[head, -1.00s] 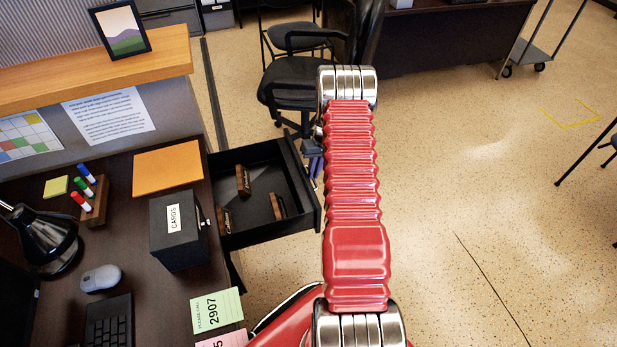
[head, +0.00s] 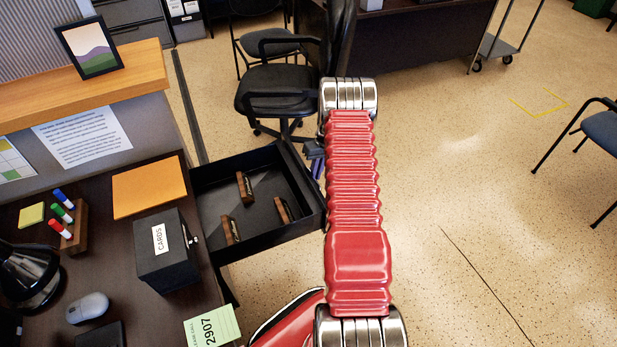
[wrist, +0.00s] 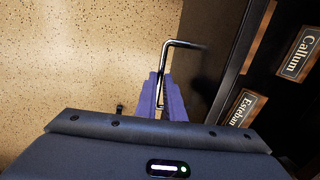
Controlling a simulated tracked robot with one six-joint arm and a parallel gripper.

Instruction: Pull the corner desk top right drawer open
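The corner desk's top right drawer (head: 262,238) stands well out from the desk (head: 120,190), with its black inside showing. Three wooden name plates lie in it; two, Callum (wrist: 301,55) and Esteban (wrist: 243,108), are readable in the wrist view. A bent metal handle (wrist: 184,43) sits on the drawer front. My gripper (wrist: 163,92) has its purple fingers close together on both sides of the handle bar, shut on it. In the head view my gripper (head: 317,165) shows small at the drawer front, partly hidden by my red arm.
A black card box (head: 168,255) and orange folder (head: 150,187) lie on the desk near the drawer. A black office chair (head: 280,90) stands just behind the drawer. Open speckled floor (head: 450,220) lies to the right; a blue chair (head: 600,130) stands at the far right.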

